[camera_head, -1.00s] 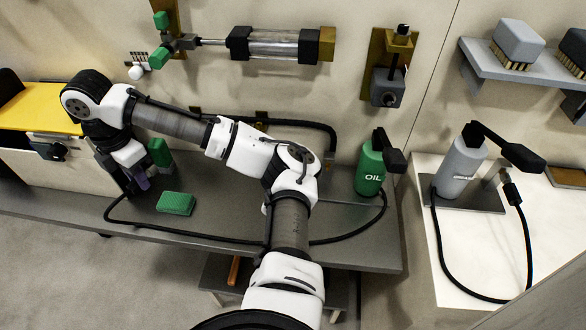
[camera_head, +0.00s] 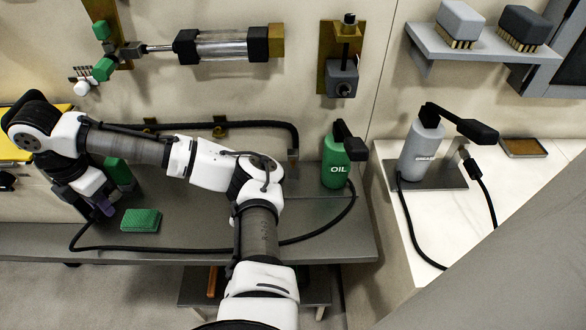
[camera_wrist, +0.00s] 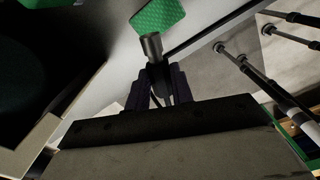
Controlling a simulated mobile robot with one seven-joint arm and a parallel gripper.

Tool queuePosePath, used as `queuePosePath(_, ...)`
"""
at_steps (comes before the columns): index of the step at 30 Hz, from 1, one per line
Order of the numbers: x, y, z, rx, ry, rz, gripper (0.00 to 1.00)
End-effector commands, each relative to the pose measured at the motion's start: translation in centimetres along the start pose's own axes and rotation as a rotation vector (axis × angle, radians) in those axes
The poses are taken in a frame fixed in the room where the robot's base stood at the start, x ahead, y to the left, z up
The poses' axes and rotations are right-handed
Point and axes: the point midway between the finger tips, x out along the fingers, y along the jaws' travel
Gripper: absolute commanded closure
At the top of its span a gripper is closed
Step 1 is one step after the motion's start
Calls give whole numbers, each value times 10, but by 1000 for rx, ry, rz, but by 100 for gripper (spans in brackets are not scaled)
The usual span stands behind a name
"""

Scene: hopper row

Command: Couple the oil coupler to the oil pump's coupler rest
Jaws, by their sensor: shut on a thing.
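My gripper (camera_head: 103,207) is at the left of the bench, just left of a green block. It is shut on the oil coupler (camera_wrist: 152,45), a dark grey cylinder that stands out beyond the fingers in the wrist view. In the head view the coupler is too small and covered to make out. A black hose (camera_head: 165,249) runs along the bench from my gripper's side to the green oil pump (camera_head: 335,170), marked OIL, at the bench's right end. The coupler is far from the pump. I cannot make out the pump's coupler rest; my arm covers part of that area.
The green textured block (camera_head: 141,220) lies on the bench near my gripper. A grey pump (camera_head: 421,152) with its own hose stands on the white counter at right. A black pipe (camera_head: 250,124) runs along the wall behind my arm.

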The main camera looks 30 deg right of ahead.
Motion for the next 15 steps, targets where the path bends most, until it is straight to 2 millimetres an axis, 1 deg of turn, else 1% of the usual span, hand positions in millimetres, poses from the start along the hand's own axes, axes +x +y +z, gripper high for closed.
queuePosePath(1,4,0,0,0,0,0,100)
queuePosePath(15,22,0,0,-1,1,0,100)
